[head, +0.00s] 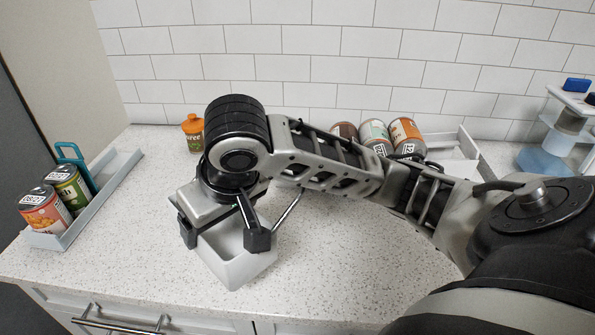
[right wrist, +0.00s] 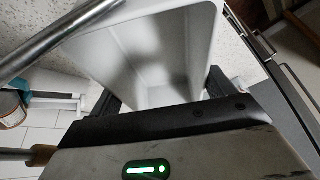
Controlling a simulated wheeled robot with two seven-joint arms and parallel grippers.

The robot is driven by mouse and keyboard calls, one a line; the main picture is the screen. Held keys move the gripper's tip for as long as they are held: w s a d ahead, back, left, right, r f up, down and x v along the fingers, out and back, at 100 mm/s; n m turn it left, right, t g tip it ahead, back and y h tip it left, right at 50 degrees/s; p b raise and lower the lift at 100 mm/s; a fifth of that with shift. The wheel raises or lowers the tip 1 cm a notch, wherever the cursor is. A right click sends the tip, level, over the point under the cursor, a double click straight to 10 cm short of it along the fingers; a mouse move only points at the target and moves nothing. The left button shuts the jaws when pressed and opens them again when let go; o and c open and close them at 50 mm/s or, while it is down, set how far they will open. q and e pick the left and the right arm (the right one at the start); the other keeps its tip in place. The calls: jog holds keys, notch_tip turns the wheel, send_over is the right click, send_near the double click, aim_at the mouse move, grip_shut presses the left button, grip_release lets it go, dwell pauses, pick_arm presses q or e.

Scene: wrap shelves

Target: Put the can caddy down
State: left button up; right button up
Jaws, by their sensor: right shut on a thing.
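The can caddy (head: 234,268) is a pale, open, empty box. In the head view it is left of centre at the front of the counter, slightly tilted in the picture. My right gripper (head: 222,238) reaches over it from above with a finger on each side and is shut on it. The right wrist view looks into the caddy (right wrist: 175,45), between the two dark fingers (right wrist: 160,92). A thin metal rod (head: 287,208) shows beside it. I cannot tell whether its base touches the counter. My left gripper is not in view.
A pale tray (head: 117,178) with two cans and a teal frame (head: 72,158) stands at the left. An orange-topped container (head: 193,130) and several cans (head: 373,133) are at the back. A blue-white rack (head: 553,140) is at the right. The counter (head: 340,260) is clear at front centre.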

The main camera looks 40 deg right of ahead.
aim_at(235, 244)
jog(key=b+v, duration=0.2)
jog(key=v, duration=0.1)
jog(key=shift+s+d+r, duration=0.1)
jog(key=shift+d, duration=0.25)
jog(key=s+d+r+b, duration=0.2)
jog(key=s+r+b, duration=0.1)
jog(key=s, duration=0.1)
jog(key=shift+m+h, duration=0.4)
jog(key=w+d+f+b, duration=0.4)
jog(key=w+d+f, duration=0.5)
jog(key=shift+w+d, duration=0.1)
jog(key=shift+d, duration=0.15)
notch_tip(235, 244, down, 3)
jog(key=shift+w+d+f+b, duration=0.2)
jog(key=shift+b, duration=0.1)
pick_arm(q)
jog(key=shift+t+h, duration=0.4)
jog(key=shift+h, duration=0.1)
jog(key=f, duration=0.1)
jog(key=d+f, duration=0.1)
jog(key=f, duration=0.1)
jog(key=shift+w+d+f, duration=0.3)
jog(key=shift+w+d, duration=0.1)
pick_arm(e)
jog(key=shift+f, duration=0.1)
jog(key=shift+f, duration=0.15)
jog(key=o, duration=1.1)
